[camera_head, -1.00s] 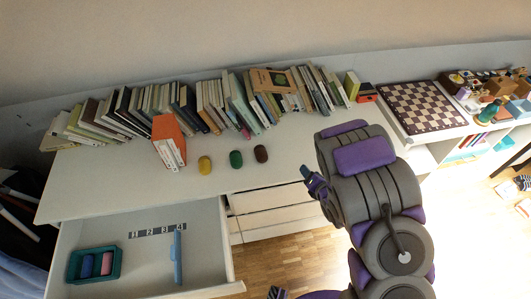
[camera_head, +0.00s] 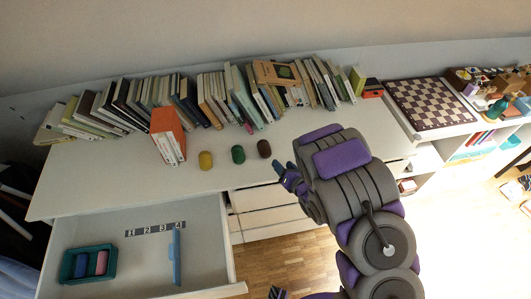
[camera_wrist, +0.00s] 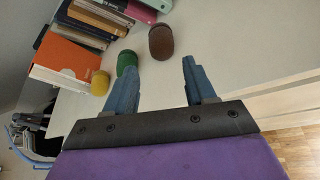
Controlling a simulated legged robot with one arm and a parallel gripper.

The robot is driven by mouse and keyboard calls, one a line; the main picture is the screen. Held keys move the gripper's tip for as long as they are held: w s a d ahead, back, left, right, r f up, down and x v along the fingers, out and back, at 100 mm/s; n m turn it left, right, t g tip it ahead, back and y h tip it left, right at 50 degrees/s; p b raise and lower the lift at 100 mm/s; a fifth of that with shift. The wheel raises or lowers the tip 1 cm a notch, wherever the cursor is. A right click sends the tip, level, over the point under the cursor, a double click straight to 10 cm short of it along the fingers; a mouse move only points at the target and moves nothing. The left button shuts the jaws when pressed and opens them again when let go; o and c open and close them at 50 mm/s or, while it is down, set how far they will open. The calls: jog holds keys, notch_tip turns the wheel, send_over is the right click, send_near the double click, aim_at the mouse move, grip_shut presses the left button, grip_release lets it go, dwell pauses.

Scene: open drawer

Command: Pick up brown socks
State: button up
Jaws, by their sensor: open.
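The brown socks (camera_head: 264,149) are a small dark brown roll standing on the white desk top, the rightmost of a row of three rolls. In the wrist view the brown roll (camera_wrist: 161,42) lies beyond my fingertips, a little left of the gap between them. My gripper (camera_wrist: 160,75) is open and empty, with two blue-grey fingers apart. In the head view my gripper (camera_head: 283,172) is near the desk's front edge, just right of and in front of the brown roll, not touching it.
A green roll (camera_head: 238,155) and a yellow roll (camera_head: 206,160) stand left of the brown one. An orange book (camera_head: 168,136) and a row of books are behind. The open drawer (camera_head: 205,225) holds a teal tray (camera_head: 66,268) with blue and pink rolls and a blue divider (camera_head: 174,258).

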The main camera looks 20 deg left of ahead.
send_near(268, 153)
jog(key=shift+w+a+b, duration=0.3)
jog(key=shift+w+a, duration=0.85)
jog(key=shift+w, duration=0.05)
jog(key=shift+w+f, duration=0.1)
jog(key=shift+w, duration=0.15)
jog(key=shift+w+d, duration=0.4)
jog(key=shift+w, duration=0.05)
jog(key=a+f, duration=0.1)
jog(key=w+a+f+b, duration=0.1)
jog(key=a, duration=0.1)
jog(key=w+a+f, duration=0.1)
jog(key=a, duration=0.1)
jog(key=shift+a+b, duration=0.1)
jog(key=shift+b, duration=0.2)
jog(key=shift+w, duration=0.15)
jog(key=shift+w+d+r, duration=0.15)
jog(key=shift+d, duration=0.5)
jog(key=shift+a, duration=0.5)
jog(key=c, duration=0.5)
jog(key=shift+f, duration=0.2)
jog(key=shift+c, duration=0.9)
jog(key=shift+d, duration=0.1)
